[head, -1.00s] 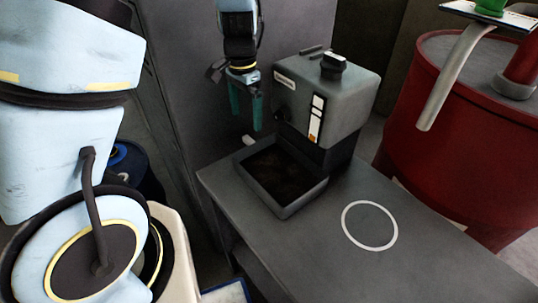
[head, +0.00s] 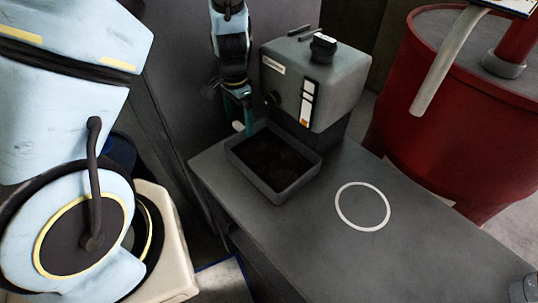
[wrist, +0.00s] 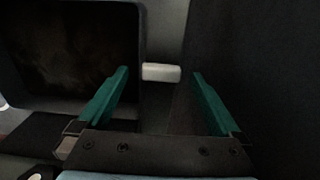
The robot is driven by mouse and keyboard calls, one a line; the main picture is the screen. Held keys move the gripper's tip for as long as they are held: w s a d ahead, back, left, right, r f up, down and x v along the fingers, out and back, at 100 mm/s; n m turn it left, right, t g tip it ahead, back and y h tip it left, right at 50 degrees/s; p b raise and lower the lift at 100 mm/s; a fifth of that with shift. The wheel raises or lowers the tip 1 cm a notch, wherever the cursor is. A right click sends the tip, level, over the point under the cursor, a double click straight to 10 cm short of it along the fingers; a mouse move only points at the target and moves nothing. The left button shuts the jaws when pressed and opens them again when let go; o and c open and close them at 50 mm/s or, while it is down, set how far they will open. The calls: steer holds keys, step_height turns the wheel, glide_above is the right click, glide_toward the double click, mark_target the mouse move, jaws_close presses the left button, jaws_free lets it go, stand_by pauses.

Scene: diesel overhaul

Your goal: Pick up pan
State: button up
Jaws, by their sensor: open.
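The pan (head: 300,181) is a dark grey rectangular tray with a dark, stained inside. It sits on the grey table against the front of a boxy grey machine. A short white handle (head: 238,126) sticks out from its far left side. My gripper (head: 240,107) is at that side, pointing down, with teal fingers. In the wrist view my gripper (wrist: 159,73) is open, and the white handle (wrist: 161,72) lies across the gap between the fingertips. The pan (wrist: 60,103) fills the upper left there. Whether the fingers touch the handle cannot be told.
The grey machine (head: 312,82) stands right behind the pan, close to my gripper. A dark wall panel (head: 170,75) rises at the left. The table (head: 265,235) is clear on the right, with a white ring (head: 363,206) marked on it. A red drum (head: 450,120) stands beyond.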

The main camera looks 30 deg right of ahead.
steer(key=shift+f, duration=1.05)
jaws_close()
